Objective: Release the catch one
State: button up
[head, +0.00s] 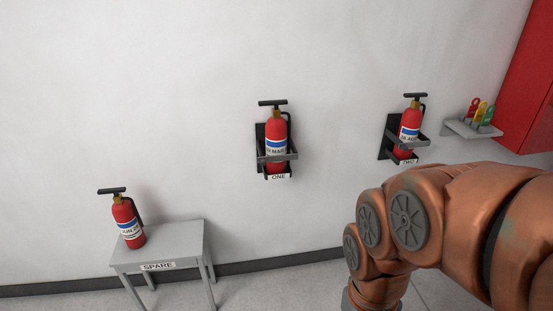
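In the head view a red fire extinguisher (276,130) stands upright in a dark wall bracket labelled ONE (278,177). A grey catch bar (278,157) crosses in front of its lower body and appears closed around it. The extinguisher has a black handle, a hose and a blue-and-white label. My copper-coloured arm reaches in from the right edge and bends down at the lower right, apart from the bracket. My gripper is out of the frame, so its state is hidden.
A second extinguisher (409,129) sits in bracket TWO (387,138). A grey shelf (459,129) holds several coloured tags (482,112) beside a red cabinet (530,85). A third extinguisher (128,222) stands on a grey SPARE table (190,242). Wall between ONE and TWO is clear.

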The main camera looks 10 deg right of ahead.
aim_at(263, 160)
jog(key=u, duration=0.45)
jog(key=i, duration=1)
jog(key=u, duration=0.3)
